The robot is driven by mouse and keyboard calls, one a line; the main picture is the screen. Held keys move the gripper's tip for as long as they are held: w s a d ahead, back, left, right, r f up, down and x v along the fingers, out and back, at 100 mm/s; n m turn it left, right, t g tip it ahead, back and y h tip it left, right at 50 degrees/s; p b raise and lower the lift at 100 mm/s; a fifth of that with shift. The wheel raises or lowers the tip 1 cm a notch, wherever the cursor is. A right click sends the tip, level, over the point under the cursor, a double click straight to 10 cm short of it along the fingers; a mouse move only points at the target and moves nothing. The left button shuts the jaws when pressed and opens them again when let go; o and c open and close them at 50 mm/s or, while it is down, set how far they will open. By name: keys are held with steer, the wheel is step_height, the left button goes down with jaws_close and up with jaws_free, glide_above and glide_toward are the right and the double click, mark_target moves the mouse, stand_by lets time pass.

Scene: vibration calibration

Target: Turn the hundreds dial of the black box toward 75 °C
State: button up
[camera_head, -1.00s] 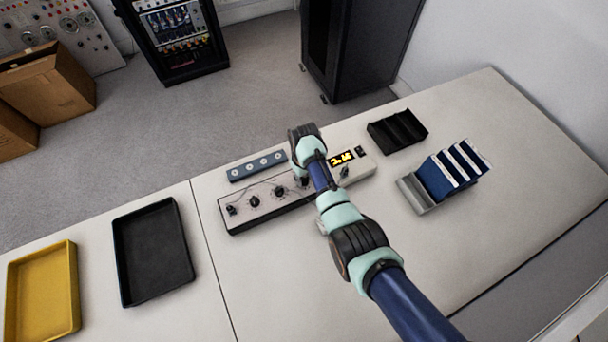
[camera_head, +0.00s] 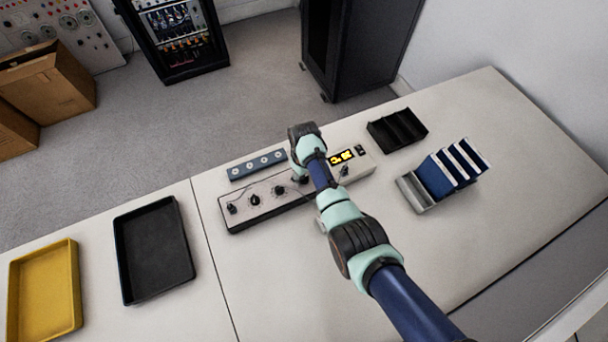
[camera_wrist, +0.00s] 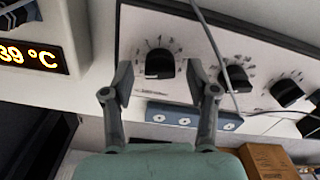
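The dial box (camera_head: 268,206), with a pale face and dark edges, lies on the table in the head view, partly behind my arm. In the wrist view its face (camera_wrist: 190,25) carries a row of black dials with printed scales. One dial (camera_wrist: 159,64) sits between the fingertips of my gripper (camera_wrist: 159,80). The fingers are apart, one on each side, with visible gaps to the knob. Another dial (camera_wrist: 233,79) is to the right. A lit yellow display (camera_wrist: 32,50) ends in "39 °C"; its left part is cut off. The display (camera_head: 341,157) is too small to read in the head view.
A thin grey cable (camera_wrist: 214,45) crosses the face beside the right finger. A blue-grey strip (camera_head: 256,165) lies behind the box. A black tray (camera_head: 153,250) and yellow tray (camera_head: 45,290) are left. A black holder (camera_head: 397,130) and blue-white rack (camera_head: 452,170) are right.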

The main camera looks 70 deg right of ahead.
mark_target(304, 177)
step_height(304, 177, up, 12)
stand_by(0.5)
stand_by(0.5)
